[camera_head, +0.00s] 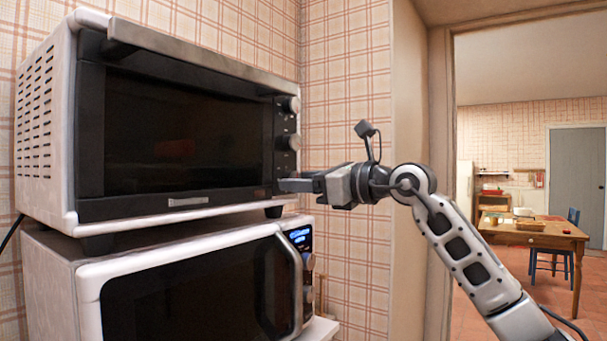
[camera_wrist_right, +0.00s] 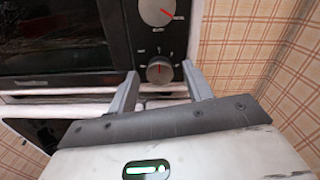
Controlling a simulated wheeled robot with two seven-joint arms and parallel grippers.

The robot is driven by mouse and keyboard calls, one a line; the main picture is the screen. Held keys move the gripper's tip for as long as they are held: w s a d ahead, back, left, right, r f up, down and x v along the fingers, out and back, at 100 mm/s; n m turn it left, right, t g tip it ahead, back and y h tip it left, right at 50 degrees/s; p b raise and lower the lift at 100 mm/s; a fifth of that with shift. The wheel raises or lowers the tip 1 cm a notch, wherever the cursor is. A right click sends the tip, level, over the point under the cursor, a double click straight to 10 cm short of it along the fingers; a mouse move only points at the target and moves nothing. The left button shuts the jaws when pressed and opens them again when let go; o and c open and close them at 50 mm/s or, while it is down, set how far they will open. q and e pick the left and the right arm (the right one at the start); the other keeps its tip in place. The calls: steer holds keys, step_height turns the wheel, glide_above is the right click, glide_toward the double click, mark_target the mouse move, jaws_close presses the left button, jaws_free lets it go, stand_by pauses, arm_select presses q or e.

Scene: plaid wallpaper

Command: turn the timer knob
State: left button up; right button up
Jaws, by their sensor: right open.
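The toaster oven (camera_head: 180,130) has a black control panel at its right side. Two silver knobs, an upper one (camera_head: 291,104) and a middle one (camera_head: 291,142), show there in the head view. In the right wrist view, a large knob (camera_wrist_right: 157,12) with a red pointer sits above a lowest knob (camera_wrist_right: 159,70). I cannot read which is marked as the timer. My right gripper (camera_head: 283,185) is open at the panel's lower end. In the wrist view its fingers (camera_wrist_right: 159,73) stand on either side of the lowest knob, which the head view hides. Contact cannot be told. My left gripper is out of view.
A white microwave (camera_head: 85,275) with a lit display stands directly under the oven. A plaid wall (camera_head: 345,100) lies behind and to the right. Through a doorway, a wooden table (camera_head: 535,235) and a blue chair (camera_head: 573,217) stand far off.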

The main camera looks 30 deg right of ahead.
steer(key=shift+w, duration=0.1)
steer(key=c, duration=1)
steer(key=shift+o, duration=0.2)
steer(key=shift+m, duration=0.3)
arm_select(q)
steer(key=p, duration=0.1)
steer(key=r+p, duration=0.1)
steer(key=p, duration=0.1)
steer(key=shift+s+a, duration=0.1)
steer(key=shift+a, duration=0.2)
arm_select(e)
steer(key=m, duration=1.7)
steer(key=shift+a, duration=0.1)
